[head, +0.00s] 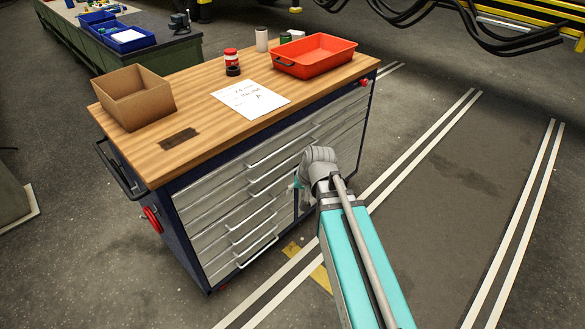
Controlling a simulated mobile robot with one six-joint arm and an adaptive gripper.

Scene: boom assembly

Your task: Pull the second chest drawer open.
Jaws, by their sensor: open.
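The chest (190,215) is a dark blue workbench cabinet with a wooden top. Its front has a stack of light grey drawers with bar handles, all of which look shut. The second drawer (225,198), counting from the top, has a bar handle (272,174) and sits flush as far as I can tell. My gripper (296,186) is at the right of the drawer handles, close to the front. It is small and partly hidden by my grey wrist. It is open, and I see nothing held. I cannot tell whether it touches a handle.
On the wooden top stand a cardboard box (133,97), a paper sheet (250,98), a red-lidded jar (232,60) and a red tray (313,55). The floor (430,200) in front and to the right is clear.

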